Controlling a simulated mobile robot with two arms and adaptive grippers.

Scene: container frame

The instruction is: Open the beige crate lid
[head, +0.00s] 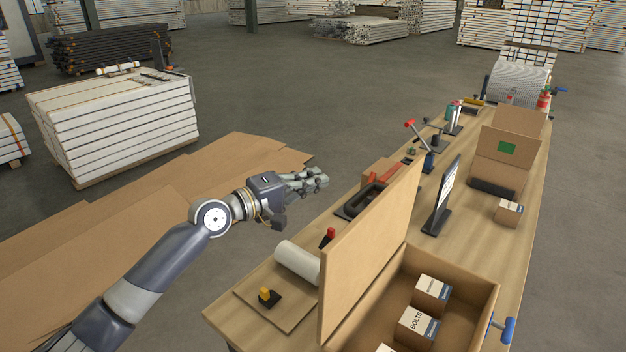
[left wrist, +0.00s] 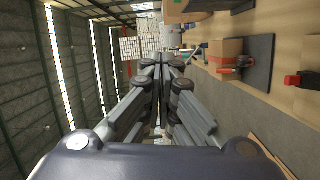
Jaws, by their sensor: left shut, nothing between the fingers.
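The beige crate (head: 462,274) stands at the near end of the wooden workbench. Its lid (head: 372,250) stands raised on the crate's left side, close to upright, and the inside is in view. Several small labelled boxes, one a bolts box (head: 417,327), lie inside. My left gripper (head: 320,179) is shut and empty, in the air left of the bench and apart from the lid. Its closed fingers (left wrist: 166,65) also show in the left wrist view. My right gripper is not in view.
The workbench (head: 487,230) also holds a white roll (head: 298,262), a black clamp (head: 360,201), a dark upright panel (head: 441,200) and an open cardboard box (head: 505,155). Cardboard sheets (head: 130,205) lie on the floor at left, near a white stack (head: 120,125).

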